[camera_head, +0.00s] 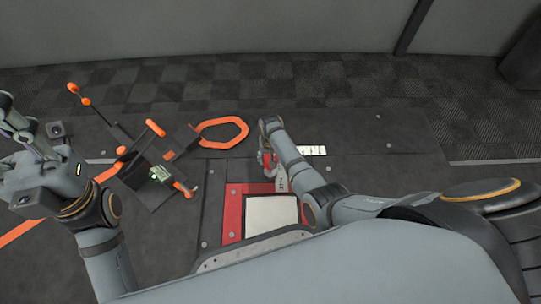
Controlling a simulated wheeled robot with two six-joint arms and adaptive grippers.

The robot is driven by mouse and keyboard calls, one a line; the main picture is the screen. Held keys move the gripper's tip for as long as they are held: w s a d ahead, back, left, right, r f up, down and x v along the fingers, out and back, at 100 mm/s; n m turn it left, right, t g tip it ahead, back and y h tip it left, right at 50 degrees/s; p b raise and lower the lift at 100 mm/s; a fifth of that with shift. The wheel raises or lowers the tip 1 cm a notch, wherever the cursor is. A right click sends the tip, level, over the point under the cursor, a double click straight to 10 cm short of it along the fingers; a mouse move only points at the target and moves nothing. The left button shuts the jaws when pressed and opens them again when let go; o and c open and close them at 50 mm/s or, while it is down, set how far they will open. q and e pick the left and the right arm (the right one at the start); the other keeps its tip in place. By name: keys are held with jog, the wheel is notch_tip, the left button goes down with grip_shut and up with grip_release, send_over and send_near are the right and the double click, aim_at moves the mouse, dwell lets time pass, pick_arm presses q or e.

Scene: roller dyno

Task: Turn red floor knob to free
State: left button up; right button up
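A small red part (262,159), which looks like the red floor knob, shows low over the dark floor plate. It is partly hidden by my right gripper (267,168), which points down at it. My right forearm and wrist cover most of that gripper, so I cannot tell whether its fingers are shut on the red part, and the knob's setting is not readable. My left gripper (14,135) is at the far left edge, raised and well away from the knob. Its fingertips are partly cut off by the picture edge.
A red floor panel (234,212) with a pale square (271,216) lies just nearer to me. Left of it is a dark device (160,170) with orange handles and a small screen. An orange loop (223,131) lies behind. A white label (312,150) is right of the knob.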

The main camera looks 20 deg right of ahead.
jog(key=m+p, duration=0.2)
jog(key=shift+r+m, duration=0.25)
jog(key=shift+m, duration=0.05)
jog(key=m+p, duration=0.2)
jog(key=m, duration=0.1)
jog(key=shift+d+f+m, duration=0.1)
jog(key=shift+m, duration=0.2)
jog(key=m+p, duration=0.1)
jog(key=m, duration=0.4)
jog(key=shift+s+f+p, duration=0.1)
jog(key=shift+p, duration=0.25)
jog(key=m, duration=0.4)
jog(key=shift+s+d, duration=0.1)
jog(key=shift+f+m, duration=0.1)
jog(key=shift+m, duration=0.5)
jog(key=shift+s, duration=0.15)
jog(key=o, duration=1.2)
jog(key=shift+c, duration=0.2)
